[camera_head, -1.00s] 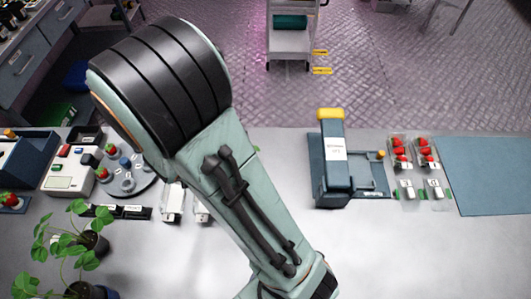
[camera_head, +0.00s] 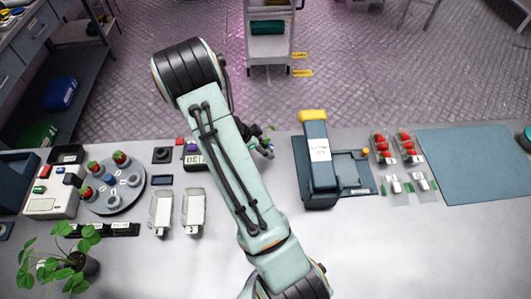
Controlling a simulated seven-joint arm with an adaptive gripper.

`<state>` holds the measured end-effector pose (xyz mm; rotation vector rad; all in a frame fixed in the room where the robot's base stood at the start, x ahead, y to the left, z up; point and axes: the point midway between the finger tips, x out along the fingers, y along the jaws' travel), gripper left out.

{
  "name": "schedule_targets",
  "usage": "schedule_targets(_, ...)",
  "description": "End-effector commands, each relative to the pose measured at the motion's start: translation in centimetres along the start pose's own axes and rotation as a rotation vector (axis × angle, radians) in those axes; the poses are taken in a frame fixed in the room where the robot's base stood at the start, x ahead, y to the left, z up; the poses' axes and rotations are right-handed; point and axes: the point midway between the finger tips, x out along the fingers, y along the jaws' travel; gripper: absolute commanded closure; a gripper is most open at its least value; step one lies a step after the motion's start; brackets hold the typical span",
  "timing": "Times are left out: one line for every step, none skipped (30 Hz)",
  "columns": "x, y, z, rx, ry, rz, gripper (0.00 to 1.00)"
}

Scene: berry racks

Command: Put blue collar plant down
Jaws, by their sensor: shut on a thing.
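My gripper (camera_head: 263,143) is beyond the arm's forearm, over the back part of the bench, and mostly hidden by my arm. It is shut on the blue collar plant (camera_head: 271,129), of which only a little green leaf and a bluish bit show at the arm's right side. Whether its pot touches the bench cannot be told. Another leafy plant in a dark pot (camera_head: 88,264) stands at the lower left of the bench, away from the gripper.
A round grey turntable (camera_head: 118,194) with strawberries and a button panel (camera_head: 42,206) are at left. Two white trays (camera_head: 193,212) lie left of my arm. A blue-grey machine (camera_head: 319,165), berry packs (camera_head: 398,148) and a bare blue-grey mat (camera_head: 475,160) are at right. The front right bench is clear.

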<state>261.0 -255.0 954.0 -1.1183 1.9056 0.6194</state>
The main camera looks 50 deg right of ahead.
Motion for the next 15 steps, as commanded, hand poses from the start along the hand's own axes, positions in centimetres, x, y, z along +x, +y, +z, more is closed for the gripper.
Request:
schedule_targets(0.3,-0.2,0.1,0.000,0.000,0.001,0.94)
schedule_targets(0.5,-0.4,0.2,0.000,0.000,0.001,0.94)
schedule_targets(0.8,-0.6,0.3,0.000,0.000,0.001,0.94)
schedule_targets(1.1,-0.8,0.4,-0.001,0.000,0.002,0.94)
schedule_targets(1.6,-0.9,0.7,-0.002,0.000,0.002,0.94)
schedule_targets(2.1,-0.8,1.1,-0.004,0.000,0.004,0.94)
schedule_targets(2.5,-0.8,1.3,-0.004,0.000,0.003,0.94)
schedule_targets(2.9,-0.8,1.6,-0.003,0.000,0.003,0.94)
schedule_targets(3.2,-0.8,1.8,-0.002,0.000,0.003,0.94)
schedule_targets(3.4,-0.8,1.9,-0.001,0.000,0.002,0.94)
schedule_targets(3.6,-0.9,2.0,-0.001,0.000,0.001,0.94)
schedule_targets(3.6,-0.9,2.0,0.000,0.000,0.000,0.94)
schedule_targets(3.6,-0.9,2.0,0.000,0.000,-0.001,0.94)
schedule_targets(3.6,-0.9,2.0,0.000,0.000,-0.001,0.94)
schedule_targets(3.6,-0.9,2.0,0.000,0.000,-0.001,0.94)
